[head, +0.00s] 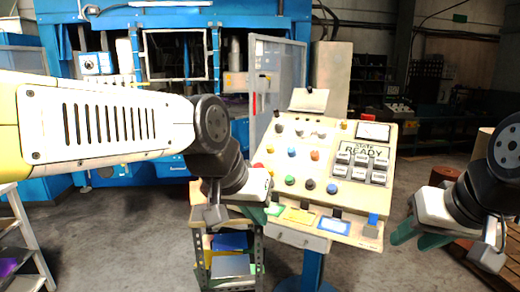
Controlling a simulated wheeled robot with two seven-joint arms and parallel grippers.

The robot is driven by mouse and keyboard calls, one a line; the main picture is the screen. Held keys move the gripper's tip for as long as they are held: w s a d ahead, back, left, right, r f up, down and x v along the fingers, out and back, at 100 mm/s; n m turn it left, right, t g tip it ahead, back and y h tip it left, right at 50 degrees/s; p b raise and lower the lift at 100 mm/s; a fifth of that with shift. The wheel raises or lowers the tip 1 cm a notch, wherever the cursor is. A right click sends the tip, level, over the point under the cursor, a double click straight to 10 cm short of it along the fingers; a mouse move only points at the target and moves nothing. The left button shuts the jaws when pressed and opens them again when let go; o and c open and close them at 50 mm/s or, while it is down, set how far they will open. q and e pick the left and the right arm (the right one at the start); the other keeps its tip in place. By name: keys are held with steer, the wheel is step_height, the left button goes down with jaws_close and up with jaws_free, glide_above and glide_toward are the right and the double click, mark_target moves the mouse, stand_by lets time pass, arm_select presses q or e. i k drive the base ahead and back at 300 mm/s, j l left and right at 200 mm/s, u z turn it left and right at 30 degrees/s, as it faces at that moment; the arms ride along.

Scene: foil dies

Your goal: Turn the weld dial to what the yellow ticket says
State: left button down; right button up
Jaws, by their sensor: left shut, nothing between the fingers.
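The yellow ticket (297,216) lies on the lower ledge of the sloped control console (345,130), between a green ticket (275,209) and a blue one (334,225). Its writing is too small to read. The console carries rows of coloured knobs, among them a blue one (332,188) and an orange one (315,155). I cannot tell which control is the weld dial. My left gripper (257,214) is shut and empty at the console's lower left corner, near the green ticket. My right gripper (416,235) is open and apart from the console, to its right.
A small shelf rack (230,265) with coloured bins stands below my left gripper.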

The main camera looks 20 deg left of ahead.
mark_target(269, 147)
steer(key=u, duration=0.55)
steer(key=i+l+z, duration=0.25)
steer(key=i, duration=0.2)
steer(key=i+j, duration=0.3)
steer(key=i+j+u, duration=0.1)
steer(key=i+j, duration=0.2)
steer(key=i, duration=0.25)
